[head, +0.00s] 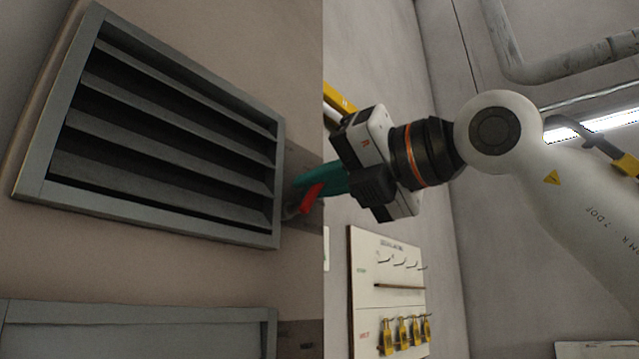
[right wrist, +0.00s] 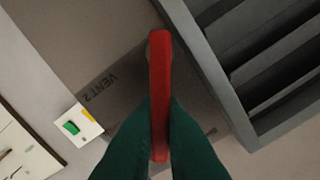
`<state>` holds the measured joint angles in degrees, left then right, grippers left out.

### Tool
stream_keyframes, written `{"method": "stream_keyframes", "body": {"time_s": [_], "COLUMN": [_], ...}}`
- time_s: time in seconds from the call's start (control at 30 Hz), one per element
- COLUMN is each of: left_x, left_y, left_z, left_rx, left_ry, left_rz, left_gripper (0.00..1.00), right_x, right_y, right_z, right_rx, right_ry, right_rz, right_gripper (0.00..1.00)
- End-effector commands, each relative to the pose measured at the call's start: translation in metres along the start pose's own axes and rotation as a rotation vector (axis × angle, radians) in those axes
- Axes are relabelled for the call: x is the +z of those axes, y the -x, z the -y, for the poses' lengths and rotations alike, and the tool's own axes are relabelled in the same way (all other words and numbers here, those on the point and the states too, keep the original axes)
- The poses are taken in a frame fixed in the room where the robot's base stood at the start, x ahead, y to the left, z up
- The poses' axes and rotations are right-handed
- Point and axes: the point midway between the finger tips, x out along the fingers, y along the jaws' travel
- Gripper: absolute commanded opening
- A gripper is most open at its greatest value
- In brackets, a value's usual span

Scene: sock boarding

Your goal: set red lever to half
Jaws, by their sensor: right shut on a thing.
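The red lever (head: 306,198) sticks out from the wall just right of the grey louvred vent in the head view. In the right wrist view the red lever (right wrist: 159,85) runs up the middle of the picture, with its pivot end at the top. My right gripper (head: 318,182) has teal fingers and reaches the lever from the right. In the right wrist view its two fingers (right wrist: 159,130) close on the lever from both sides. The lever's scale marks cannot be read. My left gripper is not in view.
The louvred vent (head: 50,150) stands close beside the lever. A plate marked "VENT 2" (right wrist: 125,75) lies behind it. A small white box with a green switch (right wrist: 71,128) is at lower left there. A board with hooks and yellow padlocks (head: 388,270) hangs below my right arm.

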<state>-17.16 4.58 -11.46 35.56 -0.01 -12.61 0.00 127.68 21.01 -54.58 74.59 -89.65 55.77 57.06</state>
Motion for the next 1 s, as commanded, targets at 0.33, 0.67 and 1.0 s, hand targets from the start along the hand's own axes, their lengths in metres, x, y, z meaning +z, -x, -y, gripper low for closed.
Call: {"method": "stream_keyframes", "body": {"time_s": [0.33, 0.67, 1.0], "left_x": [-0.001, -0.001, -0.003], "left_y": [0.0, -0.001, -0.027], "left_z": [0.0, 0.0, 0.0], "left_rx": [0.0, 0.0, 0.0], "left_ry": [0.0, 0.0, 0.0], "left_rz": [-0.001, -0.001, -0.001], "left_gripper": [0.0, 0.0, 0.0], "right_x": [0.002, 0.001, 0.003], "right_y": [-0.001, 0.001, 0.057], "right_z": [-0.001, -0.001, -0.003], "right_rx": [0.003, 0.001, 0.0], "right_ry": [-0.001, -0.002, -0.002], "right_rz": [0.005, 0.001, -0.003], "right_gripper": [0.27, 0.31, 0.31]}}
